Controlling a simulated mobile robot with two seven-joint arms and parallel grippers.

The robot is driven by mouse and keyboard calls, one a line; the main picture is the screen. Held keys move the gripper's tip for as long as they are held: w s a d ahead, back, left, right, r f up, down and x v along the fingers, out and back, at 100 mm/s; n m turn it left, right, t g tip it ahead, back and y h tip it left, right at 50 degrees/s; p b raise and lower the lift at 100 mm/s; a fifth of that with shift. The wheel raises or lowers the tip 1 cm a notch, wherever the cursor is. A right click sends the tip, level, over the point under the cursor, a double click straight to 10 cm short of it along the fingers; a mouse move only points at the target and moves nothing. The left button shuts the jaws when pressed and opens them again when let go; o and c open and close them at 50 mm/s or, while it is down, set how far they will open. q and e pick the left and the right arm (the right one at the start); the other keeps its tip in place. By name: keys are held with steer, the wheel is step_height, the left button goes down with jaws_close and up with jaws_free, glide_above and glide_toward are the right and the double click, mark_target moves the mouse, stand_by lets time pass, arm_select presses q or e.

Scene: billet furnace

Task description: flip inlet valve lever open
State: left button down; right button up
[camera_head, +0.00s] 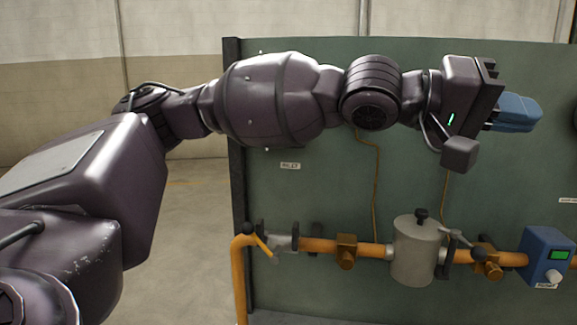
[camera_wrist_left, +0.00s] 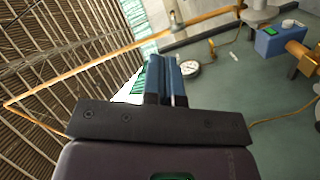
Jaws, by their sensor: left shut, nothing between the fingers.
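The inlet valve (camera_head: 285,241) sits at the left end of the orange pipe, below a small label that appears to read INLET (camera_head: 290,166). My left arm reaches across in front of the panel. My left gripper (camera_head: 515,112) is at the upper right, well above and far to the right of the lever, apart from it. Its blue fingers are shut and empty; they also show in the left wrist view (camera_wrist_left: 168,82). My right gripper is not in view.
The green panel (camera_head: 325,195) stands behind the pipe. A grey canister (camera_head: 416,255), another valve lever (camera_head: 457,237) and a blue meter box (camera_head: 546,258) sit along the pipe to the right. A round gauge (camera_wrist_left: 190,68) shows in the left wrist view. Open floor lies left of the panel.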

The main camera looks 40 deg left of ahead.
arm_select(q)
steer(key=w+a+f+n+y, duration=0.3)
steer(key=a+f+n+y, duration=0.2)
steer(key=a+f+y, duration=0.9)
steer(key=s+a+f+g+y, duration=0.2)
steer(key=s+a+g+y, duration=0.1)
steer(key=a, duration=0.4)
steer(key=s+a+f+n+g+y, duration=0.1)
steer(key=s+a+y, duration=0.3)
steer(key=a, duration=0.4)
steer(key=shift+s+f+n+g+y+p, duration=0.3)
steer(key=shift+f+g+y+p, duration=0.25)
steer(key=shift+f+g, duration=0.35)
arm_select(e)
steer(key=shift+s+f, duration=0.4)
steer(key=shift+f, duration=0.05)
arm_select(q)
steer(key=shift+w, duration=0.1)
